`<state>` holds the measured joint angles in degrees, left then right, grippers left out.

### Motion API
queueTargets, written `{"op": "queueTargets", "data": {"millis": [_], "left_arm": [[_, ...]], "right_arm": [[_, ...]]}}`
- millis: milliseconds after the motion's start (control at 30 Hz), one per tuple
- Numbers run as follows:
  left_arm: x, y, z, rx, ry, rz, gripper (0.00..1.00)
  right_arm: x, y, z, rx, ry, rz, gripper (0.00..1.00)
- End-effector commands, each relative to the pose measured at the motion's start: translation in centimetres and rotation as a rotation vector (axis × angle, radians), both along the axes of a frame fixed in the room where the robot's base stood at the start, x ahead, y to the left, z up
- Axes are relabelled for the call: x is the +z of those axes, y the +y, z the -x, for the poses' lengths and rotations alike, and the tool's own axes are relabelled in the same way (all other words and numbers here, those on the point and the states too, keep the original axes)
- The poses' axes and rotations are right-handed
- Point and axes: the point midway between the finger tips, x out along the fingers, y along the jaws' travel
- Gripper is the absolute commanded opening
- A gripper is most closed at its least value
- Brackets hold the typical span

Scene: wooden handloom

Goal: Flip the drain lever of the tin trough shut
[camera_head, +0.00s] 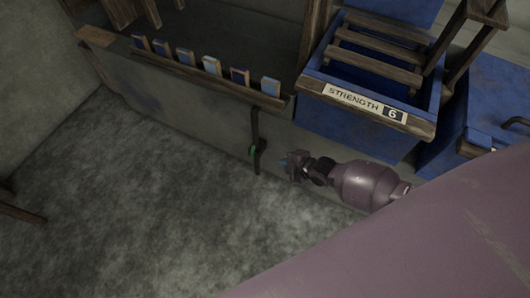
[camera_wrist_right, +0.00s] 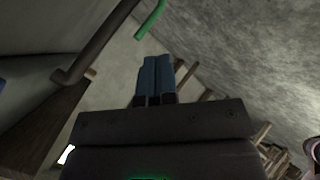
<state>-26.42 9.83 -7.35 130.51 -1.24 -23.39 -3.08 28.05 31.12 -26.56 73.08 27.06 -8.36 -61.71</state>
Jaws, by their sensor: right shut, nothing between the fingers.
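The tin trough (camera_head: 165,92) is a long grey box with a wooden rail along its top front. A dark drain pipe (camera_head: 256,125) comes down its front near the right end. The green drain lever (camera_head: 252,150) sits low on this pipe. In the right wrist view the pipe (camera_wrist_right: 100,42) and the green lever (camera_wrist_right: 150,19) show at the top, beyond the fingers. My right gripper (camera_head: 285,162) is just right of the lever, apart from it, with blue fingers shut and empty; they also show in the wrist view (camera_wrist_right: 157,68). My left gripper is not in view.
Several blue-faced blocks (camera_head: 211,66) stand along the trough's rail. A blue bin (camera_head: 345,125) labelled "STRENGTH 6" with wooden slats is right of the trough, above my right arm. Another blue box (camera_head: 490,120) stands at far right. The grey floor (camera_head: 160,200) in front is clear.

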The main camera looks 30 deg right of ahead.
Motion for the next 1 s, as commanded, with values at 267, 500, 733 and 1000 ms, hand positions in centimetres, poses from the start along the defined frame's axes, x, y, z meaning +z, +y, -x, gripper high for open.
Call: {"op": "queueTargets", "data": {"millis": [267,500,733,1000], "left_arm": [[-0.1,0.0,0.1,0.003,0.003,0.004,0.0],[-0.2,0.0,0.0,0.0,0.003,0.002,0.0],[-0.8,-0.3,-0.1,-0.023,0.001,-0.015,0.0],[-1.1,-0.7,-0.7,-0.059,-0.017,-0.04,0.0]], "right_arm": [[0.1,0.6,0.2,0.24,-0.085,0.248,0.0],[-0.3,0.7,-0.1,0.297,-0.108,0.31,0.0],[-2.8,1.7,-1.8,0.295,-0.101,0.305,0.0],[-6.0,3.1,-4.8,0.294,-0.099,0.305,0.0]]}}
